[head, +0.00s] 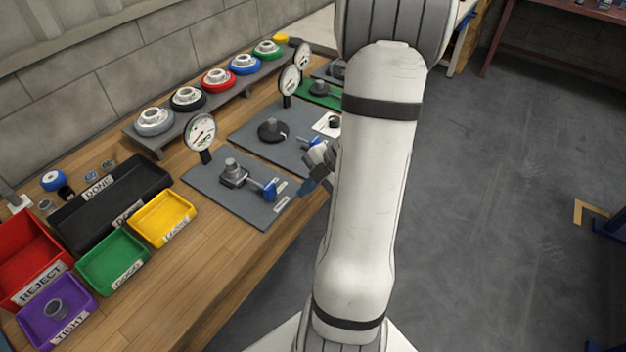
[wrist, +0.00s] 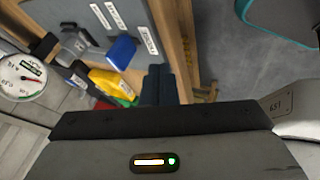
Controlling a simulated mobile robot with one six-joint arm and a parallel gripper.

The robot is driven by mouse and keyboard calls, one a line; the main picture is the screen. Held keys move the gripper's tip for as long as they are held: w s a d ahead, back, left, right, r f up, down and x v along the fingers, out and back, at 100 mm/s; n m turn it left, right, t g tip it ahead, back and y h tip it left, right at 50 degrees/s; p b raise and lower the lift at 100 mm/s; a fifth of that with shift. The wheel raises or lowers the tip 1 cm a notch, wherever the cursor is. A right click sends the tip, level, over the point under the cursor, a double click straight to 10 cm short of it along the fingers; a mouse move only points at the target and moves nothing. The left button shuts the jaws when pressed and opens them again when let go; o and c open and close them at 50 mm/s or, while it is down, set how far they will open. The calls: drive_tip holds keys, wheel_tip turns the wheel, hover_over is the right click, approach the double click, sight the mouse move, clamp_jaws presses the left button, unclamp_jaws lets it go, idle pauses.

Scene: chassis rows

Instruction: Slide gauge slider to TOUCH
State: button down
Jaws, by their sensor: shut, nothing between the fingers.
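The gauge slider with a blue handle (head: 270,190) sits at the right side of the nearest grey plate (head: 222,198). Its blue block also shows in the wrist view (wrist: 121,52), beside white labels whose words I cannot read. A grey metal fixture (head: 232,174) stands on the plate, and a round dial gauge (head: 201,132) stands at its back. My gripper (head: 307,187) is shut and empty, a little to the right of the blue handle. Its dark fingers (wrist: 158,84) appear apart from the handle in the wrist view. My arm hides part of the bench behind.
A second grey plate (head: 262,142) with its own gauge and blue-handled slider lies beyond. Yellow (head: 163,218), green and black bins stand to the left of the near plate. Open floor (head: 500,240) lies right of the bench.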

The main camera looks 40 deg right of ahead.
sight(271, 183)
drive_tip(key=w+a+f, duration=0.1)
drive_tip(key=w+f, duration=0.1)
drive_tip(key=w+a+f, duration=0.1)
drive_tip(key=w+a, duration=0.1)
drive_tip(key=shift+w+a+f, duration=0.15)
drive_tip(key=shift+a+f, duration=0.1)
drive_tip(key=shift+f, duration=0.1)
drive_tip(key=shift+w+a, duration=0.1)
drive_tip(key=shift+w, duration=0.4)
drive_tip(key=w+p, duration=0.1)
drive_tip(key=w+a+p, duration=0.1)
drive_tip(key=w, duration=0.1)
drive_tip(key=shift+w+a+r, duration=0.15)
drive_tip(key=shift+w+r, duration=0.05)
drive_tip(key=shift+f, duration=0.1)
